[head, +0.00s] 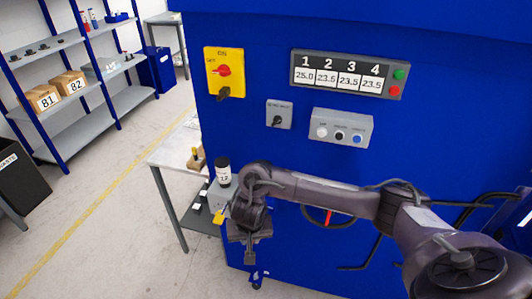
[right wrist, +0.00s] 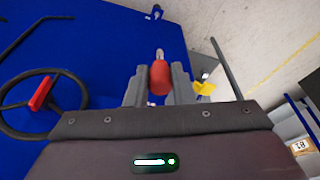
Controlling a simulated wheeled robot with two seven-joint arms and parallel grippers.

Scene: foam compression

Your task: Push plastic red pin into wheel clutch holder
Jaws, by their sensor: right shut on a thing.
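The red pin (right wrist: 160,78) shows in the right wrist view, with a red body and a narrow pale tip pointing away from my wrist. My right gripper (right wrist: 160,86) is shut on its red body, between two grey fingers. In the head view my right gripper (head: 250,256) hangs low in front of the blue machine, and the pin cannot be made out there. A dark wheel (right wrist: 40,104) with a red bar (right wrist: 42,93) is on the machine, left of the gripper and apart from it. In the head view my arm partly covers the wheel. I cannot single out the clutch holder. My left gripper is not in view.
The blue machine (head: 255,140) fills the right side, with a yellow switch box (head: 224,72) and control panels. A small table (head: 170,158) with a black-and-white jar (head: 223,172) beside it stands left of my gripper. Shelves (head: 95,105) stand far left; floor between is clear.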

